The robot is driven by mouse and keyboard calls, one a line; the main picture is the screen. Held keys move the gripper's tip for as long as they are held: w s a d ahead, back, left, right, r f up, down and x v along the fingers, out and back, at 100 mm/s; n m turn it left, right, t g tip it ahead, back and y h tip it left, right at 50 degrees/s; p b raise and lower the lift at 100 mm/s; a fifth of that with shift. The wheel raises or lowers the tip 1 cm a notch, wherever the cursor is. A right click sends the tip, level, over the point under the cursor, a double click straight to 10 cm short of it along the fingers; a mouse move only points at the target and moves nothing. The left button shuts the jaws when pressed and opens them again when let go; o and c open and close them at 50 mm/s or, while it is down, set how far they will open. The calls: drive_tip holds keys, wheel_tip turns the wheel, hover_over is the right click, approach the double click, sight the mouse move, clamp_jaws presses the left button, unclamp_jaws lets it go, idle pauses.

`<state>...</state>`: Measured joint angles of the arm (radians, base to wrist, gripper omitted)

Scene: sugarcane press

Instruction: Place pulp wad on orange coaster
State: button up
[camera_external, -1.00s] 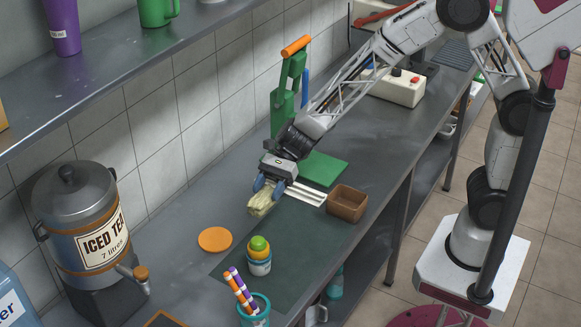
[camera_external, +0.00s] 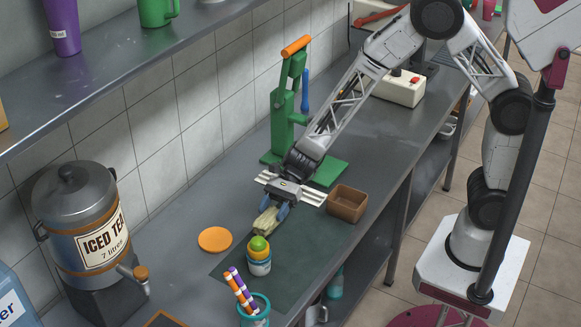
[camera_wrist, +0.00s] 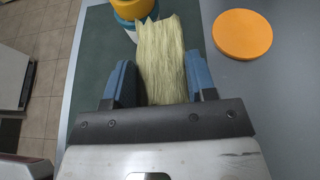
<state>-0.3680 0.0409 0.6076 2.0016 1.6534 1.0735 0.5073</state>
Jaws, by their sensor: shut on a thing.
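The pulp wad (camera_external: 267,221) is a pale yellow-green fibrous bundle. My gripper (camera_external: 277,209) is shut on it, with a blue finger on each side. The wad also shows between the fingers in the wrist view (camera_wrist: 168,62). The orange coaster (camera_external: 215,239) lies flat and bare on the grey counter, left of the wad in the external view. In the wrist view the coaster (camera_wrist: 242,34) is at the upper right, apart from the wad. Whether the wad touches the dark mat below it I cannot tell.
A cup with yellow-green fruit (camera_external: 259,255) stands just in front of the wad. A teal cup of striped straws (camera_external: 254,310) is nearer the camera. A brown box (camera_external: 347,204) sits to the right, the green press (camera_external: 287,110) behind. The iced tea dispenser (camera_external: 85,225) is at left.

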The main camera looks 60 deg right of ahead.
drive_tip(key=shift+w, duration=0.1)
idle(0.3)
hover_over(220, 233)
drive_tip(key=shift+a+f, duration=0.1)
drive_tip(key=shift+f, duration=0.7)
drive_tip(key=shift+f, duration=1.75)
drive_tip(key=o, duration=0.9)
drive_tip(key=shift+f, duration=0.1)
